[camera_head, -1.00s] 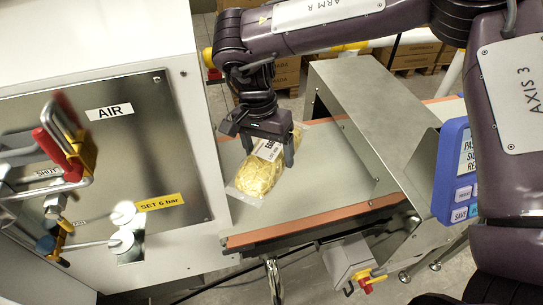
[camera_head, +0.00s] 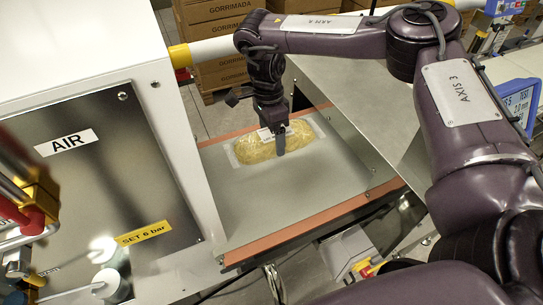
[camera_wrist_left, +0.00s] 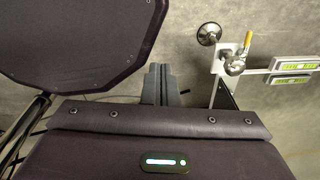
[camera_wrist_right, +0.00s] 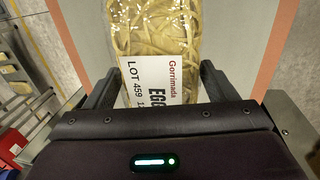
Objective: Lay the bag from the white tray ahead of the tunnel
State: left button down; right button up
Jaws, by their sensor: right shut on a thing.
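A clear bag of yellow noodles (camera_head: 252,149) with a white label is at the far part of the grey belt (camera_head: 270,198), left of the steel tunnel (camera_head: 385,105). My right gripper (camera_head: 280,140) is shut on the bag from above, and the right wrist view shows the bag (camera_wrist_right: 165,35) between its fingers, its label reading "Gorrimada" and "LOT 459". The bag is at or just above the belt; I cannot tell if it touches. My left gripper (camera_wrist_left: 160,84) shows only in the left wrist view, fingers together and empty, over grey floor. The white tray is not in view.
A white cabinet with a steel panel (camera_head: 95,190) marked AIR stands close on the left, with valves and levers in front. A blue display box (camera_head: 518,105) is at the right. Cardboard boxes (camera_head: 215,40) are stacked behind. The near part of the belt is clear.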

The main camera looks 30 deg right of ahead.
notch_tip(320, 180, down, 3)
jog(key=shift+w+r, duration=0.1)
jog(key=shift+r, duration=0.1)
jog(key=shift+f+p, duration=0.3)
jog(key=shift+f, duration=0.1)
notch_tip(320, 180, down, 4)
jog(key=shift+f+p, duration=0.1)
jog(key=shift+p, duration=0.3)
pick_arm(q)
jog(key=shift+w+d+r, duration=0.2)
jog(key=shift+w+r, duration=0.4)
jog(key=shift+r, duration=0.3)
pick_arm(e)
jog(key=shift+f, duration=0.1)
jog(key=o, duration=1.3)
pick_arm(q)
jog(key=shift+s+a+f, duration=0.1)
jog(key=shift+a, duration=0.05)
pick_arm(e)
jog(key=shift+o, duration=0.2)
